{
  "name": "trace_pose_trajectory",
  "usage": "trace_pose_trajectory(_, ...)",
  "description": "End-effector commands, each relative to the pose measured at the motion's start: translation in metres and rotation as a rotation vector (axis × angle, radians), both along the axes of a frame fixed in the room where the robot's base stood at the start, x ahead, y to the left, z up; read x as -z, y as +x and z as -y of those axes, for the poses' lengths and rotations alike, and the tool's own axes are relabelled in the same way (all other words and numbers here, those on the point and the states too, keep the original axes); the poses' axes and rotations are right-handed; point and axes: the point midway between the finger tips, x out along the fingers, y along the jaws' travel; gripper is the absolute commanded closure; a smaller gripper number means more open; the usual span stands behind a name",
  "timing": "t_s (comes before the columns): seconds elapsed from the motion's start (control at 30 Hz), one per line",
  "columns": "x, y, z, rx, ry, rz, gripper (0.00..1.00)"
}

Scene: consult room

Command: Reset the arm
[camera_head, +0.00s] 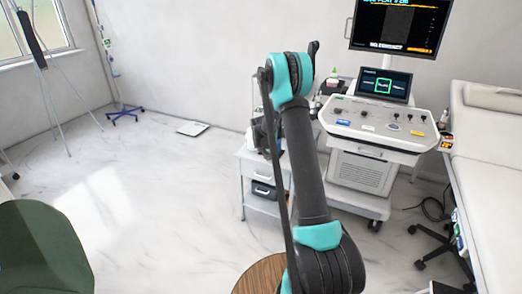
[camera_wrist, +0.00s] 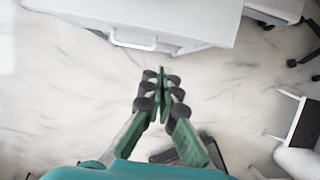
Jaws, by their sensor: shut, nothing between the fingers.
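My arm rises through the middle of the head view, black with teal joints, bent at an elbow near the top. My gripper shows in the wrist view (camera_wrist: 161,75), with its green and black fingers together and nothing between them. It hangs over the pale marbled floor, apart from the white cabinet (camera_wrist: 190,22) at the top of that view. In the head view the gripper cannot be made out, as my own arm hides that area.
An ultrasound machine (camera_head: 378,128) stands right of my arm, beside an exam bed (camera_head: 490,150). A white cart (camera_head: 250,165) is behind the arm. A round wooden top (camera_head: 258,278) and a green chair (camera_head: 40,250) are near. The floor at left is mostly clear.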

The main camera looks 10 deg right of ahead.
Motion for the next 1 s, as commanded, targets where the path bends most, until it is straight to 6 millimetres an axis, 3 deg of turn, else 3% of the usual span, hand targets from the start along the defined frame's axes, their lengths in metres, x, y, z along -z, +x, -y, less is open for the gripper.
trace_pose_trajectory(0.13, -0.023, -0.020, -0.001, 0.110, 0.047, 0.028, 1.00)
trace_pose_trajectory(0.27, -0.054, -0.053, -0.003, 0.301, 0.130, 0.074, 1.00)
trace_pose_trajectory(0.6, -0.119, -0.160, -0.010, 0.863, 0.371, 0.183, 1.00)
trace_pose_trajectory(0.8, -0.141, -0.230, -0.014, 1.199, 0.511, 0.231, 1.00)
trace_pose_trajectory(1.0, -0.150, -0.301, -0.019, 1.537, 0.647, 0.268, 1.00)
